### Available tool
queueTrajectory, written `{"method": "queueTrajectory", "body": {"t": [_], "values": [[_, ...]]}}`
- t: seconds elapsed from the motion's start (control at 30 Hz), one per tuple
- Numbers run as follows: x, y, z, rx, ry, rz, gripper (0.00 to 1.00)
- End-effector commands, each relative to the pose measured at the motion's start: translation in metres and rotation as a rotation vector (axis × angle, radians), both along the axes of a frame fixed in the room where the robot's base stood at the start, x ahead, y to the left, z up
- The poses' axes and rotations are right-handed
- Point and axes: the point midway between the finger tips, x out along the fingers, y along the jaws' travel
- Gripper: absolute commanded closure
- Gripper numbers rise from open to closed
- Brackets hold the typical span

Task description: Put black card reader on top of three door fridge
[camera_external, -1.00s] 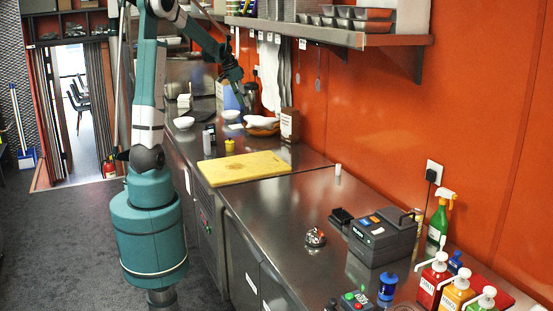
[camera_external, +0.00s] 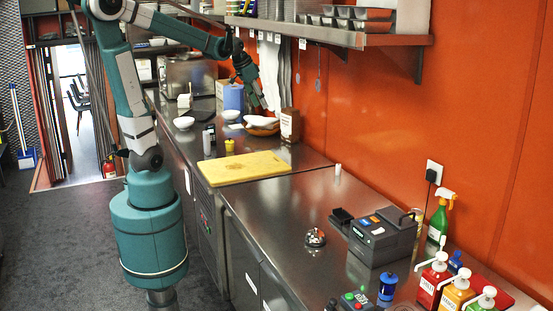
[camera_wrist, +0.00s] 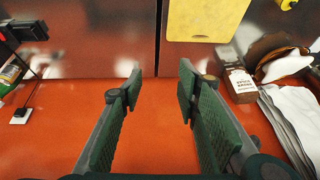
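My gripper (camera_external: 264,102) is open and empty, over the back of the counter near the orange wall. In the wrist view its two green-padded fingers (camera_wrist: 157,84) are well apart with nothing between them. I cannot tell for certain which thing is the card reader. A small dark device with green and red buttons (camera_external: 355,301) is at the front edge of the picture, partly cut off. A small upright dark item (camera_external: 209,137) stands left of the yellow board. The steel counter with door fronts (camera_external: 270,215) appears to be the fridge, its top partly bare.
A yellow board (camera_external: 243,168) lies on the worktop. A carton (camera_external: 289,125) and a bowl with cloth (camera_external: 262,122) stand near the gripper. A bulky dark machine (camera_external: 382,240), a bell (camera_external: 315,238) and sauce bottles (camera_external: 432,281) are at right. A wall shelf (camera_external: 330,32) overhangs.

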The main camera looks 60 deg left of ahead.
Motion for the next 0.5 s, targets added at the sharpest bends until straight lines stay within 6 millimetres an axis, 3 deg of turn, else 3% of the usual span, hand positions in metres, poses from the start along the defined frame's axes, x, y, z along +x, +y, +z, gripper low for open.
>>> {"method": "queueTrajectory", "body": {"t": [0.1,0.5], "values": [[-0.014,-0.034,0.001,0.0,-0.014,-0.006,0.67],[-0.064,-0.125,-0.005,-0.009,-0.066,-0.013,0.67]]}}
